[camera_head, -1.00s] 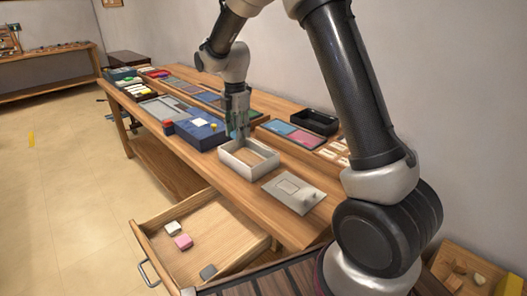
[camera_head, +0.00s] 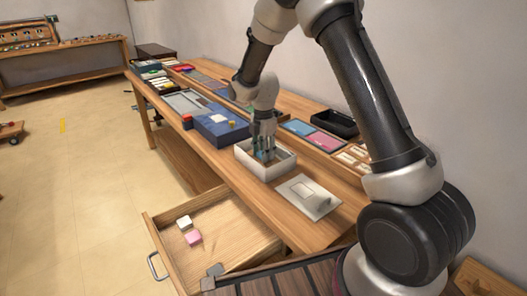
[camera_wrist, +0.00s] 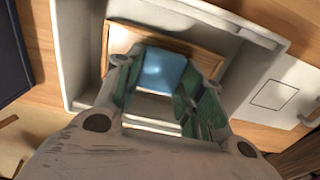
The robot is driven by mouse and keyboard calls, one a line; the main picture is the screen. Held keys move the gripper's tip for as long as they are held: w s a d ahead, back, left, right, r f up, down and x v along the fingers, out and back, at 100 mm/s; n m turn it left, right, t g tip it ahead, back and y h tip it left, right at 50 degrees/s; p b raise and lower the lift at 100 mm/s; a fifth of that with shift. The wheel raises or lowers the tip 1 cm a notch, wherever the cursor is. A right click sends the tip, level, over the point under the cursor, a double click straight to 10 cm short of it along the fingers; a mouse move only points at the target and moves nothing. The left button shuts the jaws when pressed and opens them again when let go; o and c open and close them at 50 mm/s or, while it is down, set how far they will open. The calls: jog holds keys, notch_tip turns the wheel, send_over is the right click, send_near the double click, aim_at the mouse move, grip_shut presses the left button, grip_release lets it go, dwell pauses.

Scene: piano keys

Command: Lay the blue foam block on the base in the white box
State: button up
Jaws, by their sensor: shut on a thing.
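The white box (camera_head: 281,170) stands open on the workbench. In the wrist view its pale wall (camera_wrist: 78,45) surrounds a wooden base (camera_wrist: 205,62) on its floor. My gripper (camera_head: 263,158) points down into the box. The blue foam block (camera_wrist: 163,70) sits between my fingers, and my gripper (camera_wrist: 165,98) is shut on it. The block appears over the wooden base; whether it touches the base cannot be told. In the head view, my fingers and the box wall hide most of the block.
A blue case (camera_head: 221,128) stands left of the box. A grey plate (camera_head: 308,196) lies to its right. Behind are blue and pink panels (camera_head: 325,143) and a black tray (camera_head: 334,123). An open drawer (camera_head: 225,240) below holds a white block (camera_head: 184,222) and a pink block (camera_head: 194,238).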

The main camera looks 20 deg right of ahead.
jog(key=o, duration=0.6)
jog(key=shift+o, duration=0.2)
jog(key=s+d+r+m+t, duration=0.1)
jog(key=s+d+r+m, duration=0.15)
jog(key=r, duration=0.75)
jog(key=s+d+r+m, duration=0.2)
jog(key=s+r, duration=0.1)
jog(key=r, duration=0.7)
jog(key=s+d+r+m+t, duration=0.1)
jog(key=s+d+r+m, duration=0.5)
jog(key=s, duration=0.4)
jog(key=s+d+m+t, duration=0.1)
jog(key=s+d+m, duration=0.1)
jog(key=s+m, duration=0.4)
jog(key=s+d+m+t, duration=0.1)
jog(key=s+m, duration=0.5)
jog(key=s, duration=0.6)
jog(key=shift+s+d+r, duration=0.2)
jog(key=shift+d+r, duration=0.05)
jog(key=shift+d, duration=0.65)
